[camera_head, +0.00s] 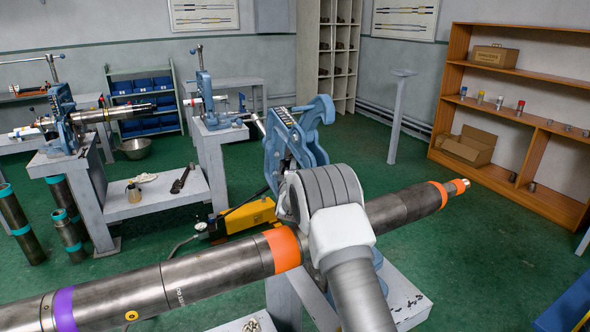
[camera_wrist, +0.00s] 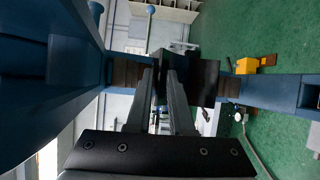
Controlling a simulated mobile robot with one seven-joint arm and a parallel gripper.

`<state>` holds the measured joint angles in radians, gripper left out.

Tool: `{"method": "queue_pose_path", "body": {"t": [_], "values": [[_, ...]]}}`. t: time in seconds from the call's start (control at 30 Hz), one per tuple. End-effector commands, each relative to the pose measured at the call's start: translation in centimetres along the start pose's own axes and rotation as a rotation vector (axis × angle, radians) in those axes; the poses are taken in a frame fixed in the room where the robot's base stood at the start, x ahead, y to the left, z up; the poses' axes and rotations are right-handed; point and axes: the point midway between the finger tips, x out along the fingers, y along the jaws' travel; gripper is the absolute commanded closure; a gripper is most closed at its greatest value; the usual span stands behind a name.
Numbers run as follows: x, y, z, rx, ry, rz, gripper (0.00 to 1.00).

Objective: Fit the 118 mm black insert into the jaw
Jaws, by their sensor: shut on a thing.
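The black insert (camera_wrist: 204,82) is a dark block at the tips of my gripper (camera_wrist: 166,80) in the wrist view. Both fingers reach up to it and are shut on it. Brown jaw faces (camera_wrist: 231,86) lie on either side of the block, inside the blue vise jaw (camera_wrist: 272,92). The insert appears to be within the jaw opening, but I cannot tell whether it is seated or touching. In the head view the blue vise (camera_head: 290,142) stands beyond my arm, which hides my gripper and the insert.
A long steel pipe (camera_head: 205,272) with orange and purple bands runs across the foreground by the vise. A yellow pump (camera_head: 248,216) stands on the floor behind it. Other blue vises (camera_head: 205,92) stand on pedestals at left.

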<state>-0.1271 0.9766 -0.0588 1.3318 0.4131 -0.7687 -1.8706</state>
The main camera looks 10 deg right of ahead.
Motion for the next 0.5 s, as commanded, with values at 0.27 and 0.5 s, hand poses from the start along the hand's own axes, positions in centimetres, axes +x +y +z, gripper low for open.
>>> {"method": "queue_pose_path", "body": {"t": [0.27,0.5], "values": [[0.05,0.10,-0.03,0.000,0.000,0.002,0.45],[0.00,-0.02,-0.03,0.000,0.000,-0.001,0.45]]}}
